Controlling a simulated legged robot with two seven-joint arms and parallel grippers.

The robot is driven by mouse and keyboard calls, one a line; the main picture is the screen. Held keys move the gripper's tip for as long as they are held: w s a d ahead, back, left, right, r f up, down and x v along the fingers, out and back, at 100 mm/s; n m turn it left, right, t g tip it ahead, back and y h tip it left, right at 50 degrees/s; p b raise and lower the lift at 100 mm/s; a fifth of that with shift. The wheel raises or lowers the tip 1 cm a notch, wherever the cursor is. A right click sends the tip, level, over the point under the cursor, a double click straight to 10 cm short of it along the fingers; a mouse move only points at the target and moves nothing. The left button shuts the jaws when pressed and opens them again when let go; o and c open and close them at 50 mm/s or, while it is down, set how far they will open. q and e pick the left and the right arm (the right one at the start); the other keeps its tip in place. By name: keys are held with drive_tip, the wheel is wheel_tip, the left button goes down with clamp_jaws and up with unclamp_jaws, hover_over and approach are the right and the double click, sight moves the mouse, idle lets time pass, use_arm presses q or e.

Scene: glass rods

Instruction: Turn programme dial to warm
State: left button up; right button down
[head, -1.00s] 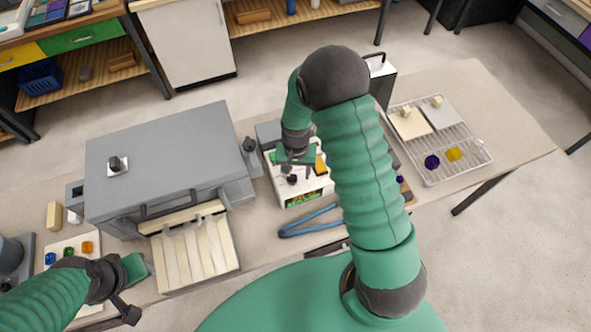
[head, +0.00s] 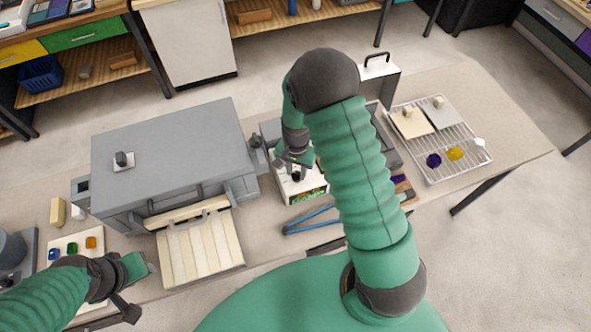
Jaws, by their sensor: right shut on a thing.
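A small white box (head: 309,192) with a picture strip on its front edge stands on the bench, right of the big grey oven-like box. A black dial (head: 296,177) shows on its top. My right gripper (head: 294,170) reaches down over the white box and is shut at this dial; its fingers hide part of the dial and any markings around it. The "warm" mark cannot be read. My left gripper (head: 150,268) hangs at the lower left, over the bench's front edge, apart from the white box; its finger gap is too small to judge.
The grey box (head: 165,150) has a dark knob (head: 121,159) on top and a cream slatted flap (head: 200,250) in front. A wire rack (head: 460,172) with coloured pieces stands at right.

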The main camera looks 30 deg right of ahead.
sight(296, 172)
drive_tip(key=shift+w+r+m, duration=0.1)
drive_tip(key=shift+w+m, duration=0.1)
drive_tip(key=shift+m, duration=0.2)
use_arm(q)
drive_tip(key=shift+d+r, duration=0.15)
drive_tip(key=shift+d, duration=0.1)
use_arm(e)
drive_tip(key=shift+d, duration=0.2)
drive_tip(key=c, duration=1.5)
unclamp_jaws()
drive_tip(key=o, duration=0.5)
drive_tip(key=shift+c, duration=0.2)
use_arm(q)
drive_tip(key=shift+w, duration=0.2)
use_arm(e)
drive_tip(key=shift+r, duration=0.1)
use_arm(q)
wheel_tip(296, 172, down, 2)
drive_tip(key=shift+s+f+b, duration=0.1)
drive_tip(key=shift+f+b, duration=0.05)
drive_tip(key=shift+b, duration=0.95)
use_arm(e)
wheel_tip(296, 172, up, 16)
drive_tip(key=shift+r, duration=0.15)
